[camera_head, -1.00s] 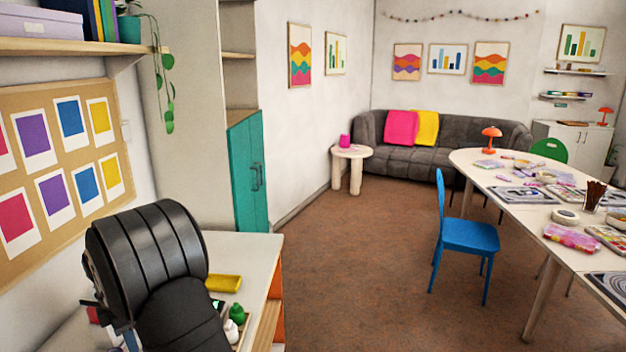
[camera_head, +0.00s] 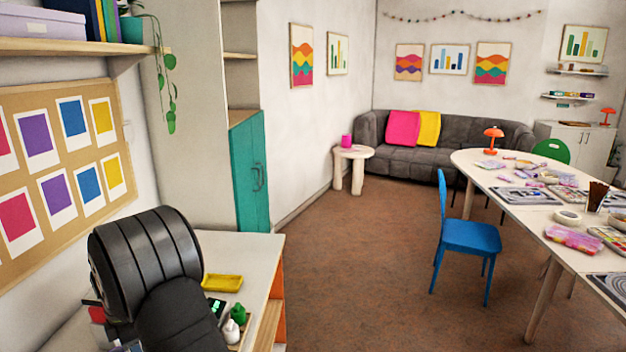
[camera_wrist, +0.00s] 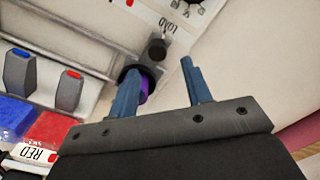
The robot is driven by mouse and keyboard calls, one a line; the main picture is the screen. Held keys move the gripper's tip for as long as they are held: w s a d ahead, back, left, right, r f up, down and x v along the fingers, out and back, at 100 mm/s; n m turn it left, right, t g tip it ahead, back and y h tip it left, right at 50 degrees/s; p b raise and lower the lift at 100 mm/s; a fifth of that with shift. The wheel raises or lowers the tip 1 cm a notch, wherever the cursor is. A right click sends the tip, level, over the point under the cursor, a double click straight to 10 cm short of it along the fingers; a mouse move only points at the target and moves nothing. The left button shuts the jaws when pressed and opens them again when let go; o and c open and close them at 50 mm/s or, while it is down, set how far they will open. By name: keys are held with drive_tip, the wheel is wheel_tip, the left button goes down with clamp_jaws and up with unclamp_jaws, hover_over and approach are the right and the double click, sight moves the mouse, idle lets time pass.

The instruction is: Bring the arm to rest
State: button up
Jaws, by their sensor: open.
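My gripper (camera_wrist: 160,68) shows in the wrist view as two blue fingers standing apart with nothing held between them. Its left finger lies in front of a dark round opening with something purple (camera_wrist: 146,88) in it; whether they touch, I cannot tell. In the head view, my dark arm is folded over the near end of the white counter (camera_head: 245,250) at the lower left, and it hides the gripper there.
In the wrist view, compartments of blue beads (camera_wrist: 14,116) and red beads (camera_wrist: 50,128) lie at left, below two grey blocks. A black knob (camera_wrist: 157,50) stands near the fingers. In the head view, a yellow tray (camera_head: 222,283) and small bottles (camera_head: 235,322) sit right of my arm.

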wheel_tip(320, 180, down, 6)
drive_tip(key=shift+r, duration=0.15)
drive_tip(key=w, duration=1.4)
drive_tip(key=shift+w+r, duration=0.2)
drive_tip(key=shift+w, duration=0.2)
wheel_tip(320, 180, up, 18)
drive_tip(key=shift+f, duration=0.25)
drive_tip(key=shift+w, duration=0.1)
